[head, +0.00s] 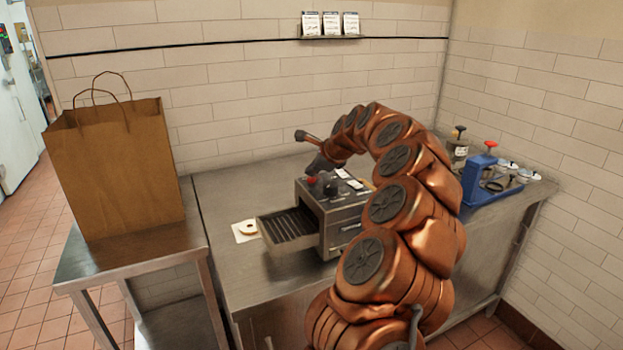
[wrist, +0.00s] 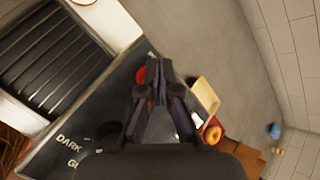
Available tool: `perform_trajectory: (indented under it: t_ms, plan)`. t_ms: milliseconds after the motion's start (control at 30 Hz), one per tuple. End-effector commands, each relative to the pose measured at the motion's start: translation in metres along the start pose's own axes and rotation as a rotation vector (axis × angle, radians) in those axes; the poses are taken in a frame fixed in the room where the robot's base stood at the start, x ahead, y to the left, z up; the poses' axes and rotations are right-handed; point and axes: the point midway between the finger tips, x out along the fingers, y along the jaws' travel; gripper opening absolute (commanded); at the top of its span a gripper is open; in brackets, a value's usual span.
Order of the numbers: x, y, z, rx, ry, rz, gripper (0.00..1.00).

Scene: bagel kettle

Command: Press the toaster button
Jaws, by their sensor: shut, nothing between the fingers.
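The toaster (head: 345,222) is a metal box on the steel counter, with a slotted rack sticking out at its left. A red button (head: 311,180) is on its top panel. In the wrist view the red button (wrist: 141,74) shows beside my fingertips, partly hidden by the left finger. My gripper (head: 320,168) is shut and empty, pointing down over the panel close to the button. Its fingers (wrist: 157,68) are together in the wrist view. I cannot tell whether they touch the button. The panel lettering "DARK" (wrist: 69,140) is legible in the wrist view.
A brown paper bag (head: 115,165) stands on the left table. A blue holder (head: 480,182) with several jars is at the right. The tiled wall (head: 230,95) closes the back.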

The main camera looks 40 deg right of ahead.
Motion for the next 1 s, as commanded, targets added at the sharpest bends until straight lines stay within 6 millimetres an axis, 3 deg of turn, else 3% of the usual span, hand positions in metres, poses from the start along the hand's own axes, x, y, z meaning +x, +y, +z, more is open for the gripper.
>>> perform_trajectory:
  t_ms: [1000]
  plan:
    - [0.0064, 0.0044, -0.0047, 0.000, 0.000, 0.000, 0.00]
